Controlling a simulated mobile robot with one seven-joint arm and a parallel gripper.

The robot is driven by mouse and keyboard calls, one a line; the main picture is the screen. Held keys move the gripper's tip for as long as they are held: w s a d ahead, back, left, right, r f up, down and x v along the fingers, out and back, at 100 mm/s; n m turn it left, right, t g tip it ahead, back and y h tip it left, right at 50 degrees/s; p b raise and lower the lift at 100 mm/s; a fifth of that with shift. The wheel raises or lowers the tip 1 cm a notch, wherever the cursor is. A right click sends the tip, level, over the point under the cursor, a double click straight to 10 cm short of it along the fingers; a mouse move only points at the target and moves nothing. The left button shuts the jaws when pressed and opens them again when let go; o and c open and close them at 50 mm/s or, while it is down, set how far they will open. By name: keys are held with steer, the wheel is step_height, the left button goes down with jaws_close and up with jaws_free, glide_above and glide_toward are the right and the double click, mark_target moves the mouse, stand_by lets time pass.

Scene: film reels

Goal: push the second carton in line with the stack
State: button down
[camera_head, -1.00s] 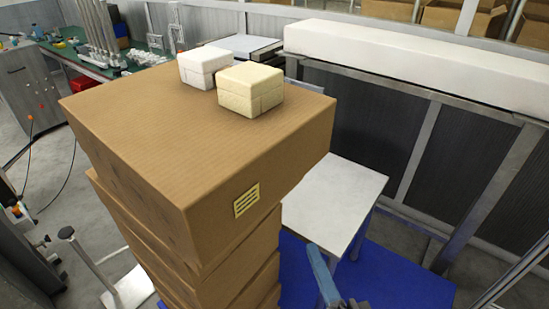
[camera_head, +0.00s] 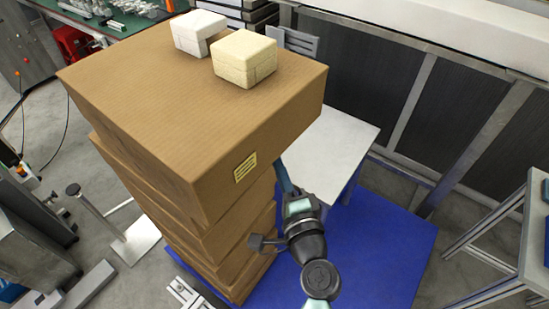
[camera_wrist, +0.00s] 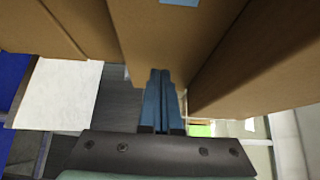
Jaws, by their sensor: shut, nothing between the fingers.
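The stack is brown cartons, with the top carton (camera_head: 185,105) bearing a yellow label. The second carton (camera_head: 245,215) lies directly under it and juts out past it on the left. My gripper (camera_head: 281,174) is at the stack's right side, just below the top carton's lower edge. In the wrist view the stack appears sideways. There my shut blue fingers (camera_wrist: 160,75) point at the second carton (camera_wrist: 150,35), between the top carton (camera_wrist: 265,60) and a lower carton (camera_wrist: 75,25). I cannot tell whether the fingertips touch it.
A white box (camera_head: 200,32) and a cream box (camera_head: 245,58) sit on the top carton. A white table (camera_head: 335,145) stands behind my gripper. A blue floor platform (camera_head: 395,250) lies under the stack and to its right. A metal stand (camera_head: 140,238) is at left.

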steer(key=shift+w+a, duration=0.3)
steer(key=shift+a, duration=0.2)
steer(key=w+a, duration=0.1)
steer(key=a, duration=0.1)
steer(key=w+a, duration=0.2)
steer(key=a, duration=0.1)
steer(key=shift+a, duration=0.3)
steer(key=shift+d, duration=0.15)
